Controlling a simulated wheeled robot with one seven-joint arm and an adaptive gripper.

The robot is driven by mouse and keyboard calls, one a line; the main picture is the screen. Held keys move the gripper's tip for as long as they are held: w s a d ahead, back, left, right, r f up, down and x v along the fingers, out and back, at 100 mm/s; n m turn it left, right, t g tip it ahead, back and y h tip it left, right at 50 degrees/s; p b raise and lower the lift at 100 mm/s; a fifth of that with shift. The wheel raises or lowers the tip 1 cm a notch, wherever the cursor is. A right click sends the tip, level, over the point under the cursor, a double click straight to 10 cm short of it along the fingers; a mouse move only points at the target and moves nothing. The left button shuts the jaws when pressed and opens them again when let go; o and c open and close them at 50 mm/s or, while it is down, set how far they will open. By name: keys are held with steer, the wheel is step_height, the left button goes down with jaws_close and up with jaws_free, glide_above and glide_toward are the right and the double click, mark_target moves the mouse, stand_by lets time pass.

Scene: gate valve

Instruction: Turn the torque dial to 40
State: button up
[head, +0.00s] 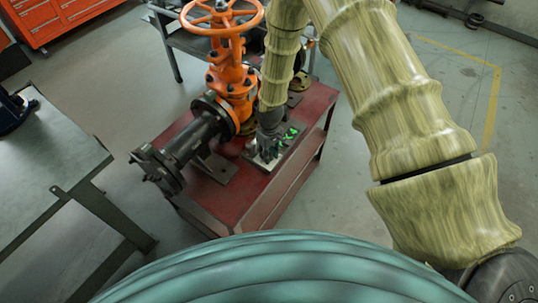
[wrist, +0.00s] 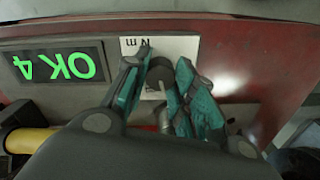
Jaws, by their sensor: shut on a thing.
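The torque dial is a dark round knob (wrist: 160,70) with a pale mark on its side, on a white label plate (wrist: 182,46) lettered "N m". My gripper (wrist: 162,82) has teal fingers, one on each side of the knob, and is shut on it. Much of the plate's scale is hidden by the fingers. A black display (wrist: 60,66) left of the knob shows green characters, seen at an angle, which look like "OK" and "4". In the head view my gripper (head: 269,128) reaches down onto the grey panel (head: 262,162), hiding the knob.
The panel sits on a red bench (head: 227,195) beside an orange gate valve (head: 231,85) with a handwheel (head: 222,16) and a dark flanged pipe (head: 190,142). A grey table (head: 50,150) stands at the left. The floor right of the bench is clear.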

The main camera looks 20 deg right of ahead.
mark_target(270, 154)
steer(key=shift+n, duration=0.6)
steer(key=o, duration=1.1)
steer(key=shift+c, duration=0.2)
steer(key=shift+r, duration=0.15)
step_height(270, 154, up, 12)
steer(key=shift+d, duration=0.15)
